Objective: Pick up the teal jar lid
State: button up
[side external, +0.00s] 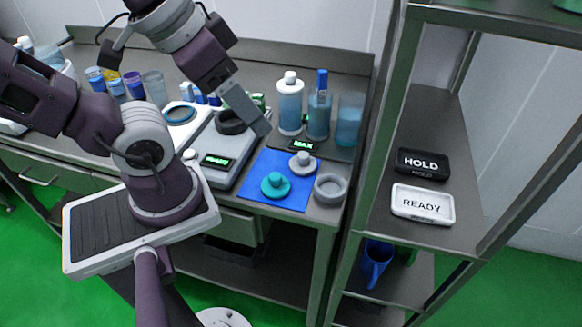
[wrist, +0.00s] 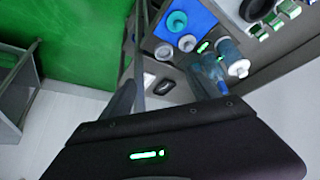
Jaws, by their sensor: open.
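The teal jar lid (side external: 276,185), a round disc with a knob on top, lies on the blue mat (side external: 293,200) near the bench's front edge. It also shows at the top of the wrist view (wrist: 177,21). My gripper (side external: 262,126) is in the air over the bench, up and to the left of the lid in the side view, and apart from it. In the wrist view its two fingers are spread (wrist: 160,92) with nothing held between them. In the side view only one grey finger shows clearly.
A grey knobbed lid (side external: 302,163) and a grey ring (side external: 331,188) are beside the teal lid. Bottles (side external: 290,105) and a blue cup (side external: 348,118) stand behind. A scale (side external: 222,172) is at left. A metal shelf (side external: 392,130) with HOLD and READY trays rises at right.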

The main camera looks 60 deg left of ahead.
jog(key=m+g+y, duration=0.2)
jog(key=m+g, duration=0.3)
jog(key=m, duration=0.8)
send_over(275, 176)
jog(key=f, duration=1.6)
jog(key=shift+s+a+f, duration=0.1)
jog(key=shift+a+f, duration=0.05)
jog(key=shift+a, duration=0.05)
jog(key=f+m, duration=0.1)
jog(key=d+f+m+h, duration=0.1)
jog(key=f, duration=0.1)
jog(key=f+m+h, duration=0.1)
jog(key=shift+w+d+f+g, duration=0.2)
jog(key=shift+w+d+g, duration=0.05)
jog(key=shift+w+g, duration=0.1)
jog(key=f, duration=0.4)
jog(key=a+f, duration=0.1)
jog(key=f, duration=0.1)
jog(key=shift+s+f, duration=0.25)
jog(key=shift+c, duration=0.4)
